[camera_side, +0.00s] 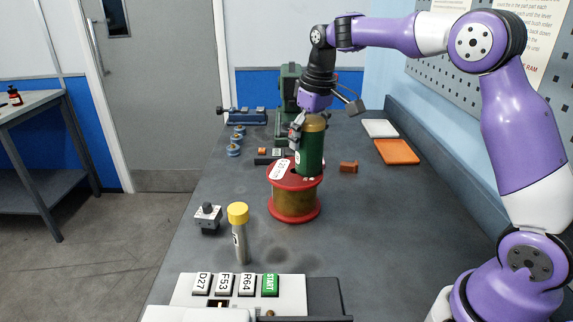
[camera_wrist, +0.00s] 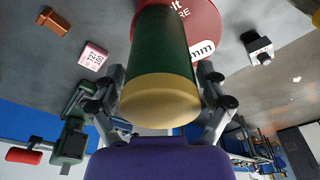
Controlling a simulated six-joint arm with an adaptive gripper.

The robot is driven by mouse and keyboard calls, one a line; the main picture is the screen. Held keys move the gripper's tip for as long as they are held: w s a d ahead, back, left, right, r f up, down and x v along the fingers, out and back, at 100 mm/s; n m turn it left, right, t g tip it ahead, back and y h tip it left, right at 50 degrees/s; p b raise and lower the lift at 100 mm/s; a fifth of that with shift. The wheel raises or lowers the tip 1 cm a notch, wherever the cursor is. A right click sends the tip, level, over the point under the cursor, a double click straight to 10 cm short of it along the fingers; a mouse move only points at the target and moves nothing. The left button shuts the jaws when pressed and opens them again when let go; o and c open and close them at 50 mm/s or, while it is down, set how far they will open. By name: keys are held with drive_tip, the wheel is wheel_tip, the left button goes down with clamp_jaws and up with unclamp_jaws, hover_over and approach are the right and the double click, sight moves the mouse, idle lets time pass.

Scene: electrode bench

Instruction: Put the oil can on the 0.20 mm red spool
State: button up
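The oil can, a dark green cylinder with a tan top (camera_side: 310,150), stands upright over the right part of the red spool's top. The red spool (camera_side: 296,206) has red flanges, a brown-gold winding and a white label. My gripper (camera_side: 298,132) is at the can's upper left side. In the wrist view the can (camera_wrist: 160,45) lies between the two fingers of my gripper (camera_wrist: 163,80), which close on its sides. The spool's red top (camera_wrist: 205,18) shows behind it, its label partly hidden but ending in "mm". I cannot tell whether the can's bottom touches the spool.
A yellow-capped tube (camera_side: 240,240) and a small grey switch block (camera_side: 208,218) stand in front left. A button panel (camera_side: 235,290) is nearest. An orange-brown block (camera_side: 348,166) and an orange tray (camera_side: 397,152) lie right. A green machine (camera_side: 289,90) stands behind.

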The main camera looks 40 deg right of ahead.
sight(312, 120)
drive_tip(key=shift+r, duration=0.1)
idle(0.3)
drive_tip(key=r, duration=0.3)
drive_tip(key=s+r, duration=0.1)
drive_tip(key=r, duration=0.1)
drive_tip(key=shift+r, duration=0.25)
drive_tip(key=s+a+f+t, duration=0.2)
drive_tip(key=s+a, duration=0.1)
drive_tip(key=s, duration=0.6)
drive_tip(key=s+a+f+t, duration=0.1)
drive_tip(key=s+a, duration=0.3)
drive_tip(key=s, duration=0.5)
drive_tip(key=shift+s+f+t, duration=0.35)
drive_tip(key=shift+f+t, duration=0.05)
drive_tip(key=shift+f, duration=0.15)
